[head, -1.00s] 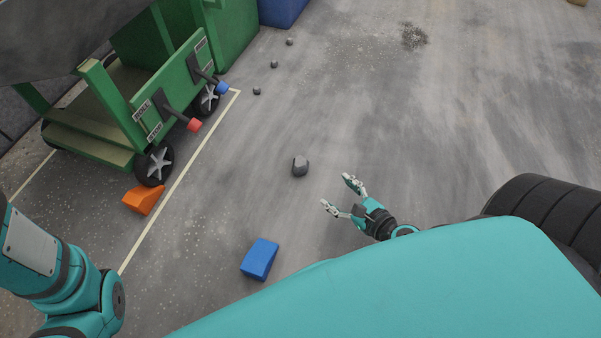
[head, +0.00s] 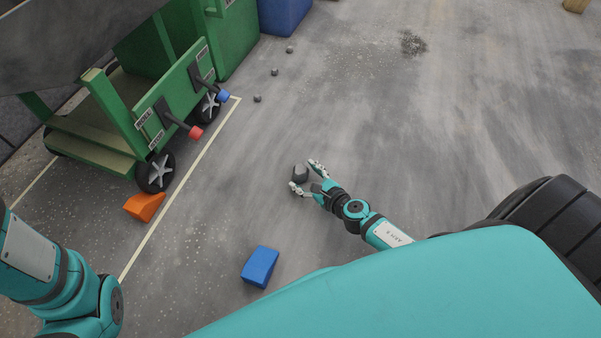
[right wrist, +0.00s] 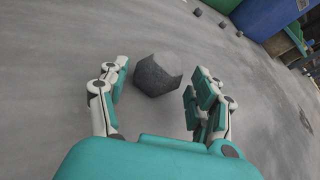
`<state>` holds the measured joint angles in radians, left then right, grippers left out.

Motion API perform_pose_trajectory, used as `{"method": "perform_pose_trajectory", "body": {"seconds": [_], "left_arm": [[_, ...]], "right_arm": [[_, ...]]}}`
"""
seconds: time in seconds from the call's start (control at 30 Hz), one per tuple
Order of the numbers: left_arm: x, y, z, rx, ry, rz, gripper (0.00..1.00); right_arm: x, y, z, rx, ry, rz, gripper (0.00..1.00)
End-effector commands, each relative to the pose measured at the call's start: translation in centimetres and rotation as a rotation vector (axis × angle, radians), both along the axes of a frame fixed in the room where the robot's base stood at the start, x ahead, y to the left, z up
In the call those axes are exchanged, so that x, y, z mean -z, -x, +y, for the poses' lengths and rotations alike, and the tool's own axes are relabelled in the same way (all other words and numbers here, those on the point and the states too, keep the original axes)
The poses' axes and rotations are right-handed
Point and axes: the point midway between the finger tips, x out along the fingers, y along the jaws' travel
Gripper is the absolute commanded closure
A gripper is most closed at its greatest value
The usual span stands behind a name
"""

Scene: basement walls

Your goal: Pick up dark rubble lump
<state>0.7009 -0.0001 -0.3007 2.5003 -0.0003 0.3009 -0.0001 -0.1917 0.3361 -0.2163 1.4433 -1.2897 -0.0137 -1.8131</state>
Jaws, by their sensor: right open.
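The dark rubble lump (head: 300,173) lies on the grey concrete floor in the middle of the head view. It is small, dark grey and angular. My right gripper (head: 307,177) is open, with its fingertips at the near side of the lump, one on either side. In the right wrist view the lump (right wrist: 158,74) sits between and slightly beyond the two open fingers (right wrist: 160,90). I cannot tell whether a finger touches it. My left arm shows at the lower left of the head view, but its gripper is out of view.
A blue wedge (head: 260,267) and an orange wedge (head: 144,207) lie on the floor. A green wheeled cart (head: 120,130) with a red and a blue handle stands at the left inside a pale floor line. Several smaller lumps (head: 257,98) lie further off. The floor to the right is open.

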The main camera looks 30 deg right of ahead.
Motion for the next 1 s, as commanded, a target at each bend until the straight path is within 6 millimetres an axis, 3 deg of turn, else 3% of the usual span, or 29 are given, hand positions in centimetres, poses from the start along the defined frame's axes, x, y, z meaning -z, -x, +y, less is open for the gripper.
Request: {"method": "perform_pose_trajectory", "body": {"seconds": [0.2, 0.47, 0.83, 1.0], "left_arm": [[0.6, 0.0, 0.0, 0.0, 0.0, 0.0, 0.33], [0.6, 0.0, 0.0, 0.0, 0.0, 0.001, 0.33], [0.6, 0.0, 0.0, 0.0, 0.0, 0.001, 0.33], [0.6, 0.0, 0.0, 0.0, 0.0, 0.001, 0.33]], "right_arm": [[1.0, -2.4, 0.4, 0.001, -0.001, -0.001, 0.35], [1.1, -2.5, 0.5, 0.001, -0.001, 0.001, 0.36], [1.1, -2.5, 0.5, 0.0, -0.001, 0.001, 0.85], [1.0, -2.6, 0.5, 0.0, -0.001, -0.001, 0.87]]}}
